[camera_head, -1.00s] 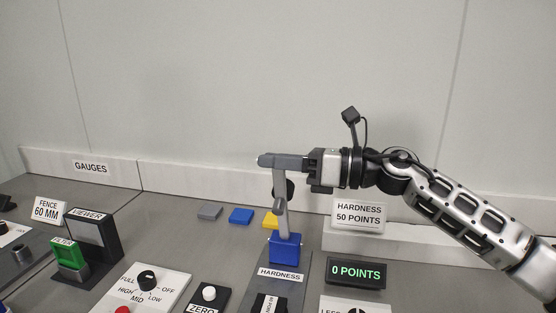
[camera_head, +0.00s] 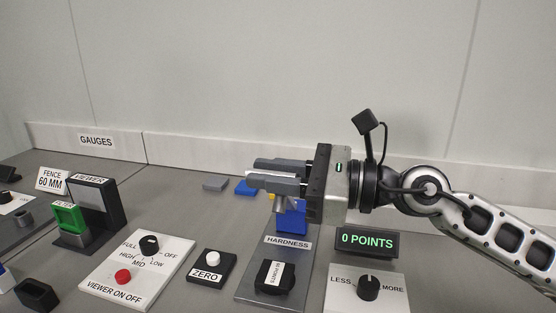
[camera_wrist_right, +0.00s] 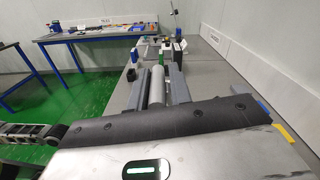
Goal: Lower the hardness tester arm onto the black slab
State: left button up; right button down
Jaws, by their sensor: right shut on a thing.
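The hardness tester stands at centre right in the head view, with a blue block (camera_head: 292,221) on a grey base plate (camera_head: 262,258) labelled HARDNESS. The black slab (camera_head: 266,278), with a white label, lies on the front part of that plate. My right gripper (camera_head: 271,178) comes in from the right and is shut on the tester arm. The arm shows as a grey bar (camera_wrist_right: 157,86) between the fingers in the wrist view. It is tilted towards the front, above and behind the slab, apart from it. Much of the arm is hidden by the gripper. My left gripper is not in view.
The display (camera_head: 367,242) reads 0 POINTS. A LESS/MORE dial (camera_head: 368,288) is right of the tester, and a ZERO button (camera_head: 212,261) is left. The viewer control panel (camera_head: 138,270) and the viewer (camera_head: 97,205) are further left. Grey and blue pieces lie behind.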

pick_arm(q)
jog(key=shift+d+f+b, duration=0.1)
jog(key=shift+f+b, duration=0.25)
jog(key=shift+b, duration=0.35)
pick_arm(e)
jog(key=shift+s+a+f+n, duration=0.2)
jog(key=shift+s+f+n, duration=0.25)
jog(key=shift+s+f, duration=0.25)
jog(key=shift+s+a+f+n, duration=0.2)
jog(key=shift+s+f+n, duration=0.3)
jog(key=shift+f, duration=0.3)
jog(key=c, duration=1.4)
grip_release()
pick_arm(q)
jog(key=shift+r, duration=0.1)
pick_arm(e)
jog(key=shift+d, duration=0.1)
